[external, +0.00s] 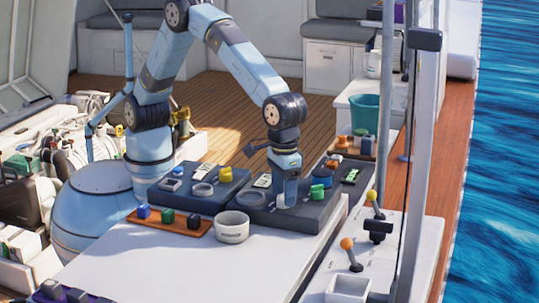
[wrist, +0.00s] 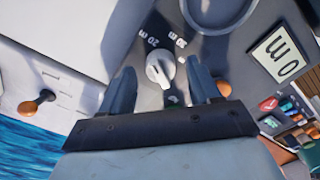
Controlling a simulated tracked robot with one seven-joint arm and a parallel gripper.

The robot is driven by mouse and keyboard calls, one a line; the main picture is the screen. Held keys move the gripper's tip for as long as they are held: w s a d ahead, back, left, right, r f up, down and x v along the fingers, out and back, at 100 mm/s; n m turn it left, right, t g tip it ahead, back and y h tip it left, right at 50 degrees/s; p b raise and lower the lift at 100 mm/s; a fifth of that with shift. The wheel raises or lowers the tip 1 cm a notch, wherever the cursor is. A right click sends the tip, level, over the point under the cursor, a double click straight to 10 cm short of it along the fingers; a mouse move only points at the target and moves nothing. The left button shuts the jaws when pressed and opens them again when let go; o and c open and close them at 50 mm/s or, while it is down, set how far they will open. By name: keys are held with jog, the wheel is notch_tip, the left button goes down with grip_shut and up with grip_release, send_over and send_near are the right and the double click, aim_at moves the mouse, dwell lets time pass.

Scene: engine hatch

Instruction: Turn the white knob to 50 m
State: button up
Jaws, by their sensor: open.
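The white knob (wrist: 160,68) sits on a dark grey panel (external: 258,213), with printed marks around it. One mark reads 20 m; another beside it is too blurred to read surely. My gripper (wrist: 161,75) is open, with one finger on each side of the knob in the wrist view. I cannot tell whether either finger touches it. A small white display (wrist: 283,52) at the right of the wrist view seems to read 0 m. In the external view my gripper (external: 287,200) points down over the panel and hides the knob.
A grey ring (wrist: 218,8) lies near the knob. A second dark panel (external: 205,190) with a yellow knob stands to the left. A white bowl (external: 232,227) and a wooden tray (external: 180,228) with coloured blocks are in front. Levers with orange (external: 347,243) and yellow tops stand at the right.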

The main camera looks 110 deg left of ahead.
jog(key=shift+f, duration=0.5)
jog(key=c, duration=1)
jog(key=shift+c, duration=0.2)
